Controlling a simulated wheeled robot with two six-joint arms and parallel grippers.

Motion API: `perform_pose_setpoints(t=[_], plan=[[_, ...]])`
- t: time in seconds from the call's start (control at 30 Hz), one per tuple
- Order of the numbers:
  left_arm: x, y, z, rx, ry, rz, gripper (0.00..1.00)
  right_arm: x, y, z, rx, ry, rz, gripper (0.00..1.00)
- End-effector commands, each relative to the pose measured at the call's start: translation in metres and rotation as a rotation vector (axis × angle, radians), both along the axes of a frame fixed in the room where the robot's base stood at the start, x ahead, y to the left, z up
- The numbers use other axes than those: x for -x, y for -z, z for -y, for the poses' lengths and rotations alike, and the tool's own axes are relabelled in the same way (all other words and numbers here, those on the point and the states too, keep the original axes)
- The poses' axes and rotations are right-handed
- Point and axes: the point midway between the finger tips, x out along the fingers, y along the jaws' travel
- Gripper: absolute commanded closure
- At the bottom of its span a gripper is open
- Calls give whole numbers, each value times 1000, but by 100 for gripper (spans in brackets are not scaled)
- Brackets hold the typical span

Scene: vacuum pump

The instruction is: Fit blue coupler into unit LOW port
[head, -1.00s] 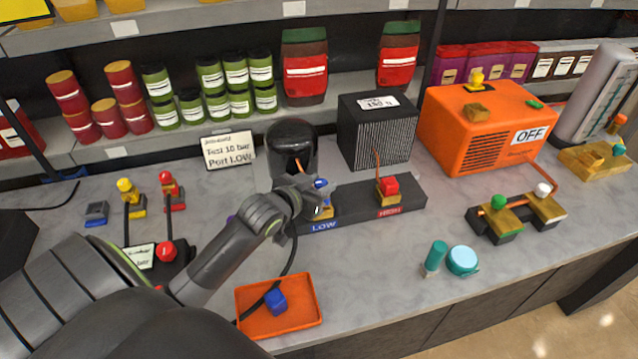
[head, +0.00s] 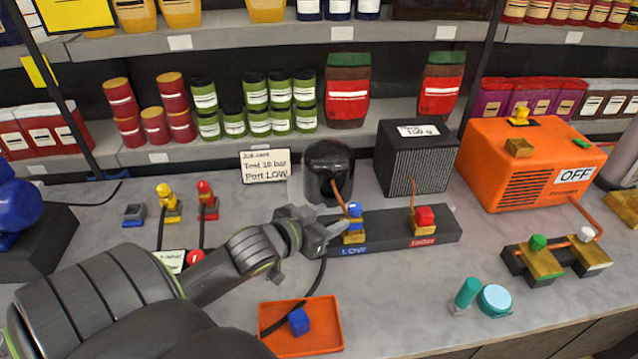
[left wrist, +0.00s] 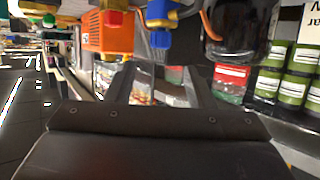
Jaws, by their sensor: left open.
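The blue coupler, a small blue block (head: 299,321), lies in an orange tray (head: 332,342) at the front, with a black hose beside it. The dark unit (head: 385,233) has a LOW port (head: 354,227) with a blue knob and brass body, and a HIGH port (head: 424,221) with a red knob. My left gripper (head: 330,236) is open just left of the LOW port; contact cannot be told. In the left wrist view its fingers (left wrist: 160,88) are apart and hold nothing visible; the blue-and-brass LOW fitting (left wrist: 160,14) is at the top. My right gripper is not in view.
A black dome (head: 328,170) and striped box (head: 417,158) stand behind the unit. An orange machine (head: 535,165) marked OFF, brass fittings (head: 540,265) and teal parts (head: 495,300) are right. Yellow and red connectors (head: 207,200) stand left.

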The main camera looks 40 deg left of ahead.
Motion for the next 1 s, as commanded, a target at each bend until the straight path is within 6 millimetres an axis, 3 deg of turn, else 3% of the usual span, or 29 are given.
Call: perform_pose_setpoints(t=[0.1, 0.3, 1.0], plan=[[15, -5, -1, -4, -1, -1, 52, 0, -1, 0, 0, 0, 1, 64], [25, -9, -1, -1, 0, 1, 52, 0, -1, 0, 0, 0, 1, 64], [26, -9, -1, 1, 0, 1, 52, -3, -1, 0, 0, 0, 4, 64]])
